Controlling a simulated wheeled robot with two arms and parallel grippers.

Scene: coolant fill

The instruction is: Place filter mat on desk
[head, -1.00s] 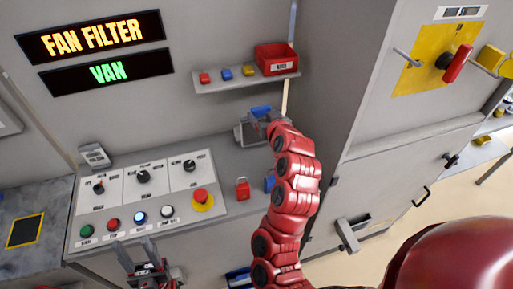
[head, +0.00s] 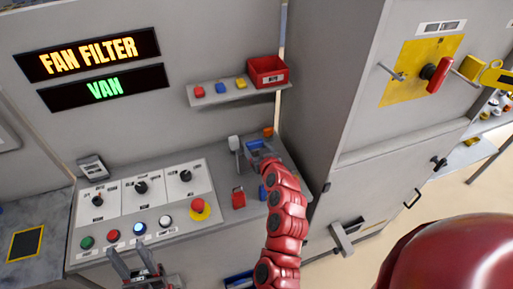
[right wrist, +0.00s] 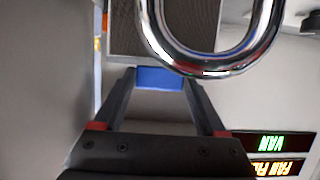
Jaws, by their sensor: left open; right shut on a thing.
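The filter mat shows in the right wrist view as a dark grey meshed panel (right wrist: 165,28) with a blue tab (right wrist: 160,78) at its edge. My right gripper (right wrist: 158,80) is shut on the blue tab. In the head view this gripper (head: 258,152) is over the back of the grey console desk (head: 222,160), near its right end; my arm hides much of it and of the mat. I cannot tell whether the mat touches the desk. My left gripper (head: 131,256) is open and empty at the console's front edge, below the buttons.
A red padlock (head: 238,198) stands right of the red stop button (head: 199,206). A shelf (head: 235,95) with a red bin (head: 267,72) hangs above. A tall grey cabinet (head: 330,110) bounds the right. A chrome loop (right wrist: 210,62) crosses the right wrist view.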

